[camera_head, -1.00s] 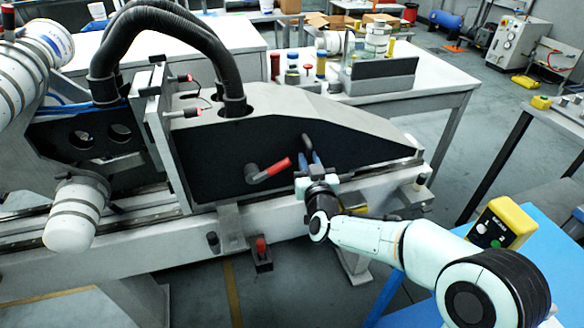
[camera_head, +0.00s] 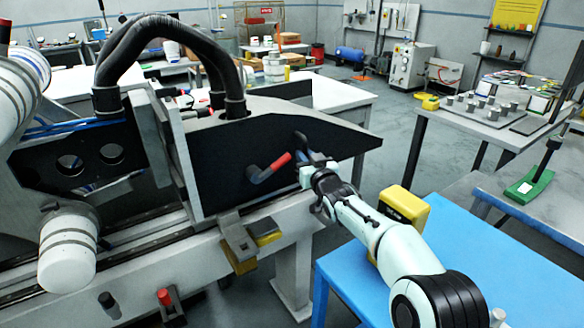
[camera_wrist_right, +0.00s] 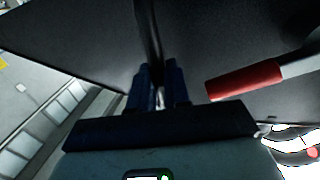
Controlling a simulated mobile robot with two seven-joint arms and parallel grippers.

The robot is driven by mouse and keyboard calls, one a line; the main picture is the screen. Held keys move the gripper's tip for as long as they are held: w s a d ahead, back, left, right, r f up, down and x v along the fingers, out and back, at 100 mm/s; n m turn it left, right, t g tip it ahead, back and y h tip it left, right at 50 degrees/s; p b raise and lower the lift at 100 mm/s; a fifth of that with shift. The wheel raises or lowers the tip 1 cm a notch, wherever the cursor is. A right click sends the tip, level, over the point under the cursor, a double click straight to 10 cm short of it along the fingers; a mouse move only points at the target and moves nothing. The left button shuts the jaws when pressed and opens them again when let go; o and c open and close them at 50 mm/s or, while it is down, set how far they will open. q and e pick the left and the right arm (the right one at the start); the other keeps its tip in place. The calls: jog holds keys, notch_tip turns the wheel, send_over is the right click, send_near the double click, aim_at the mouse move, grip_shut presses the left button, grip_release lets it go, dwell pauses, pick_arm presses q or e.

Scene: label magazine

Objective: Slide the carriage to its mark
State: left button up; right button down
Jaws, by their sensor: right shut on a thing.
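The carriage (camera_head: 240,165) is a dark wedge-shaped housing with a grey top, standing on the rail (camera_head: 130,245). Its side carries a red-ended lever (camera_head: 270,167), which also shows in the right wrist view (camera_wrist_right: 245,80), and a dark upright handle (camera_wrist_right: 148,35). My right gripper (camera_head: 305,172) is at the handle, right of the red lever. In the right wrist view its blue fingers (camera_wrist_right: 156,85) are shut on the handle. A grey bracket (camera_head: 236,238) below the carriage sits close beside a yellow and black block (camera_head: 265,232). Whether they touch is unclear. My left gripper is not in view.
A red knob (camera_head: 165,297) and a black knob (camera_head: 107,299) stand at the rail's front, left of the bracket. A blue table (camera_head: 465,262) with a yellow control box (camera_head: 402,208) is close to my right arm. Floor shows beyond the carriage's tip.

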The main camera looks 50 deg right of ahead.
jog(key=shift+w+a+f+y, duration=0.1)
jog(key=shift+w+a+y, duration=0.35)
jog(key=shift+a, duration=0.3)
jog(key=shift+r+n, duration=0.25)
jog(key=shift+n, duration=0.05)
jog(key=shift+r+t, duration=0.2)
jog(key=shift+t, duration=0.1)
jog(key=c, duration=1.2)
grip_release()
jog(key=shift+w+d+f, duration=0.1)
jog(key=shift+w+f, duration=0.05)
jog(key=shift+w, duration=0.05)
jog(key=shift+w+d+f, duration=0.1)
jog(key=shift+w+f, duration=0.1)
jog(key=shift+w, duration=0.05)
jog(key=shift+s, duration=0.1)
jog(key=shift+s+d, duration=0.1)
